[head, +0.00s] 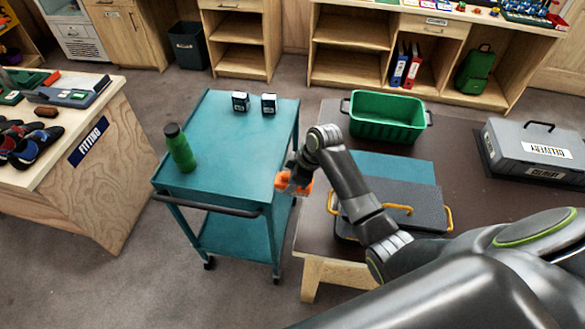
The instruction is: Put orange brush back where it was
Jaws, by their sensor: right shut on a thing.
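My right gripper (292,180) is shut on the orange brush (300,187). It holds the brush above the right front edge of the teal cart (235,150). Only part of the brush shows, as the gripper covers the rest of it. My right arm reaches in from the right across the brown table. My left gripper is not in view.
The cart carries a green bottle (180,148) and two small dark boxes (240,101). The cart's middle is clear.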

